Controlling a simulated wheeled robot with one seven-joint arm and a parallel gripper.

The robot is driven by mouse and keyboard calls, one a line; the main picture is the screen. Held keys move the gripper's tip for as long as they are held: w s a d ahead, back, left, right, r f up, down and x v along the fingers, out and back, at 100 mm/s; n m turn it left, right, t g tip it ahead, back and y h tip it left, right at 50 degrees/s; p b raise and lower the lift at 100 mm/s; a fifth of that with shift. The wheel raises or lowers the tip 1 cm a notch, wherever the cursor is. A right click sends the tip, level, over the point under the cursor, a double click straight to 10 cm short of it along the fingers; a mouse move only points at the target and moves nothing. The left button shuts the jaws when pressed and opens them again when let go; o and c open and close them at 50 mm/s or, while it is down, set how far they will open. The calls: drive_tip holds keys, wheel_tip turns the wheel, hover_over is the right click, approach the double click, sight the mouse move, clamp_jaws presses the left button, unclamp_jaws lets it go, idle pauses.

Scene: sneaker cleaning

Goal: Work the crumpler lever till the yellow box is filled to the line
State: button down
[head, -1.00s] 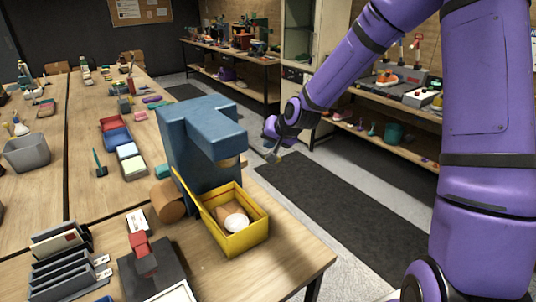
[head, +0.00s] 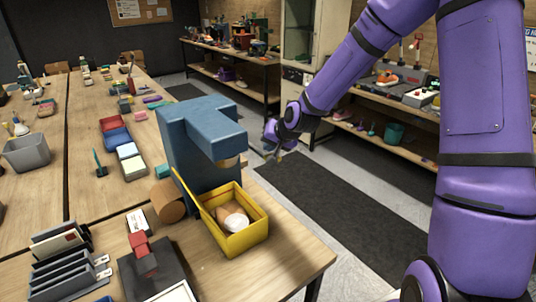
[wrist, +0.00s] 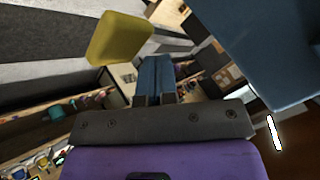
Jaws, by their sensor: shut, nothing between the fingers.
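The crumpler is a blue block-shaped machine (head: 200,135) on the near table, with an arm overhanging the yellow box (head: 233,243). The open-topped box holds a tan crumpled piece (head: 229,212) and a white one (head: 237,224). I cannot make out a fill line. My gripper (head: 276,154) is shut and empty, out past the machine's right side above the floor. In the wrist view, my gripper (wrist: 155,80) points between a blurred yellow rounded piece (wrist: 120,38) and the blue machine (wrist: 265,50). I cannot tell whether that yellow piece is the lever; no lever shows clearly in the head view.
A brown cylinder (head: 167,200) lies beside the machine's left side. A grey sorter with cards (head: 65,260) and a dark stand with a red block (head: 145,260) are at the front left. The floor with a dark mat (head: 330,205) is clear to the right.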

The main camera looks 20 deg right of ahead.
drive_tip(key=shift+s+f, duration=0.2)
drive_tip(key=shift+f, duration=3)
idle(3.1)
idle(0.5)
drive_tip(key=shift+w+r, duration=0.15)
drive_tip(key=shift+r, duration=1.75)
drive_tip(key=shift+w+r, duration=0.1)
drive_tip(key=shift+r, duration=1.75)
